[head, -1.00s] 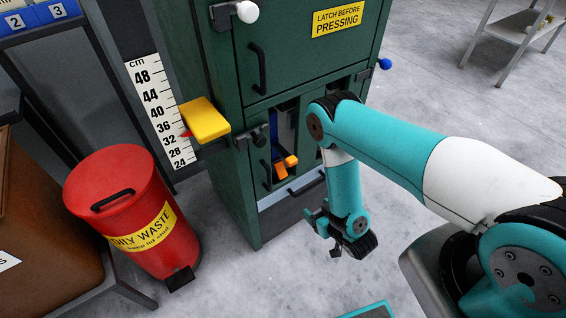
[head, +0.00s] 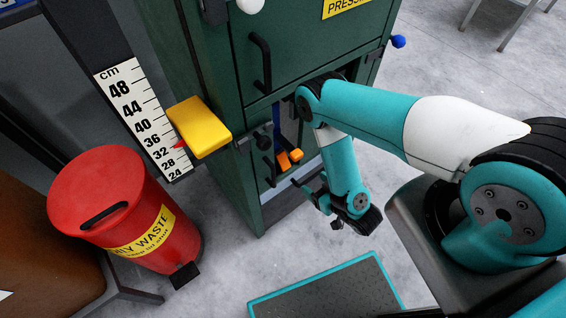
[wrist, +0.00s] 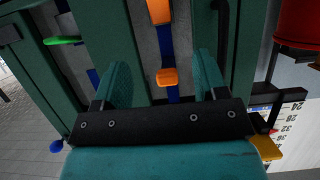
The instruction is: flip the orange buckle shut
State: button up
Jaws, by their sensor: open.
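The orange buckle (head: 284,161) is on a blue strap inside a narrow opening in the green cabinet. In the wrist view it shows as two separate orange pieces: one at the top edge (wrist: 159,11) and a smaller one (wrist: 167,77) lower on the strap (wrist: 172,95). My gripper (head: 312,190) is in front of the cabinet, below and right of the buckle in the head view. In the wrist view my gripper (wrist: 162,62) is open and empty, its two fingers on either side of the strap. I cannot tell its distance from the buckle.
The green cabinet (head: 185,70) has a black handle (head: 261,62) and a yellow block (head: 199,127) sticking out at its left. A red waste bin (head: 120,210) stands left. A teal-edged platform (head: 330,295) lies low in front. A green lever (wrist: 62,40) shows in the wrist view.

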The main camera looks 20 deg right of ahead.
aim_at(285, 163)
jog(key=b+x, duration=0.2)
jog(key=b, duration=0.7)
jog(key=b+x, duration=0.3)
jog(key=b, duration=0.7)
jog(key=shift+d+f, duration=0.1)
jog(key=shift+f, duration=0.3)
jog(key=shift+b, duration=0.65)
jog(key=b+x, duration=0.7)
jog(key=b, duration=0.2)
jog(key=shift+f, duration=0.2)
jog(key=w, duration=0.1)
jog(key=w+a, duration=0.1)
jog(key=w, duration=0.1)
jog(key=shift+p, duration=0.35)
jog(key=shift+w+a+f, duration=0.15)
jog(key=shift+w+f, duration=0.25)
jog(key=shift+w, duration=0.05)
jog(key=c, duration=0.9)
